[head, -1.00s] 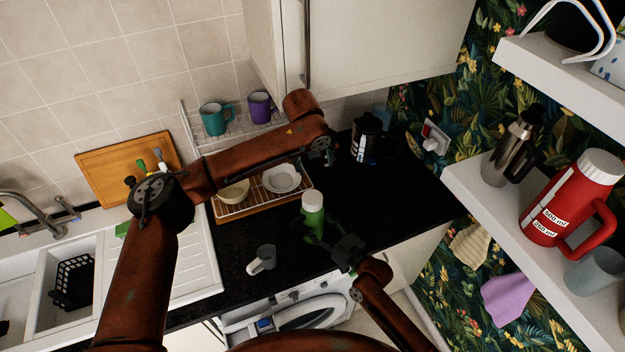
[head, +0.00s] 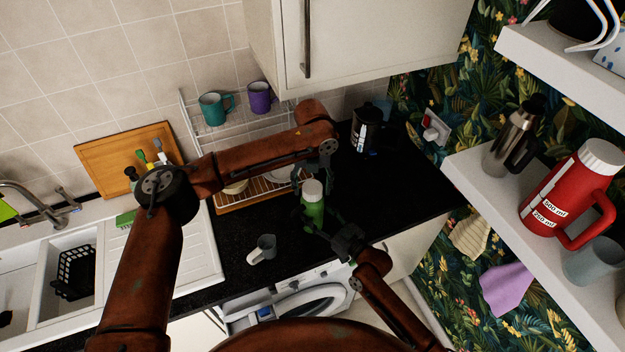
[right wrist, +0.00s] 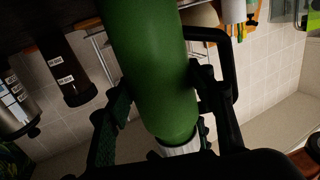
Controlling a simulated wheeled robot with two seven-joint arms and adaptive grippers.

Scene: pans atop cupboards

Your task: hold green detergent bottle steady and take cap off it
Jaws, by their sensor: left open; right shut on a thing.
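The green detergent bottle (head: 313,212) is at the black countertop's front part in the head view, upright, with a pale cap (head: 312,188) on top. In the right wrist view the green bottle (right wrist: 150,65) fills the middle, and its white ribbed cap (right wrist: 184,149) points down in the picture. My right gripper (head: 323,224) is shut around the bottle's body from the right. My left gripper (head: 312,178) is open, close above and around the cap; I cannot tell whether it touches. The bottle's base is hidden from clear view.
Behind my left arm is a dish rack (head: 238,204) with dishes. A dark coffee press (head: 366,132) stands farther back. The counter to the right (head: 400,195) is clear.

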